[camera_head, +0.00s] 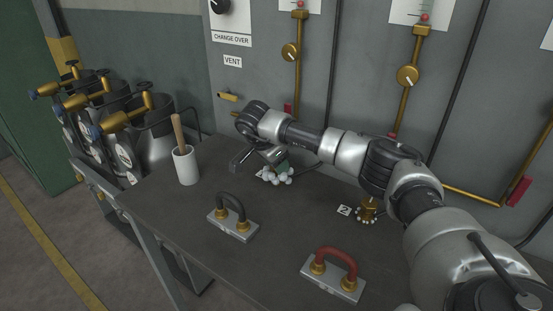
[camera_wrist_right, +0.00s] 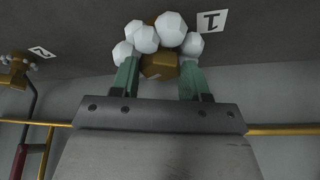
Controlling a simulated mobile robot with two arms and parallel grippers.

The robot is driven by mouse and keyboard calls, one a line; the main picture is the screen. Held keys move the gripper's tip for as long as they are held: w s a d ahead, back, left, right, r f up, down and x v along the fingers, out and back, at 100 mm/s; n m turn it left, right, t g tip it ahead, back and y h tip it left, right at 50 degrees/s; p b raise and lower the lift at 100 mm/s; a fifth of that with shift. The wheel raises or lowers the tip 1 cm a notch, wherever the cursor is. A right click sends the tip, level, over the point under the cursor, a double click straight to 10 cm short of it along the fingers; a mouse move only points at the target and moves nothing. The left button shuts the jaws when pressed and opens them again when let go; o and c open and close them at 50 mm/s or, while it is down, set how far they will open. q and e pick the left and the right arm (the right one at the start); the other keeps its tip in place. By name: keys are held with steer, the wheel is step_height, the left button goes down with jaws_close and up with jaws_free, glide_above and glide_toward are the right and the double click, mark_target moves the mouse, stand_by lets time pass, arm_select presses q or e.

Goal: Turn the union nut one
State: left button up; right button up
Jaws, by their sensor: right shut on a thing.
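Union nut one (camera_wrist_right: 158,66) is a brass hex fitting by the white label "1" (camera_wrist_right: 211,21). In the right wrist view it sits between the green-tipped fingers of my right gripper (camera_wrist_right: 157,76), which is shut on it. White foam bubbles (camera_wrist_right: 143,36) cluster around and beyond the nut. In the head view, my right gripper (camera_head: 276,165) reaches down to the bench at the same foam (camera_head: 276,177); the nut and its label are hidden there. My left gripper is not in view.
A second brass fitting (camera_head: 368,206) with small bubbles stands by label "2" (camera_head: 344,210). A black-handled plate (camera_head: 232,226), a red-handled plate (camera_head: 333,280) and a white cup with a wooden handle (camera_head: 186,167) are on the bench (camera_head: 170,215). Gas cylinders (camera_head: 155,145) stand left.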

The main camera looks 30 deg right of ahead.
steer(key=m+g, duration=0.1)
steer(key=m, duration=0.1)
steer(key=m+g+p, duration=0.1)
steer(key=m, duration=0.2)
steer(key=shift+w+r, duration=0.15)
steer(key=shift+m+y, duration=0.3)
steer(key=shift+m, duration=0.1)
steer(key=o, duration=0.9)
steer(key=v, duration=1)
steer(key=shift+w+a+r+b, duration=0.15)
steer(key=shift+r+b, duration=0.1)
steer(key=shift+b, duration=0.1)
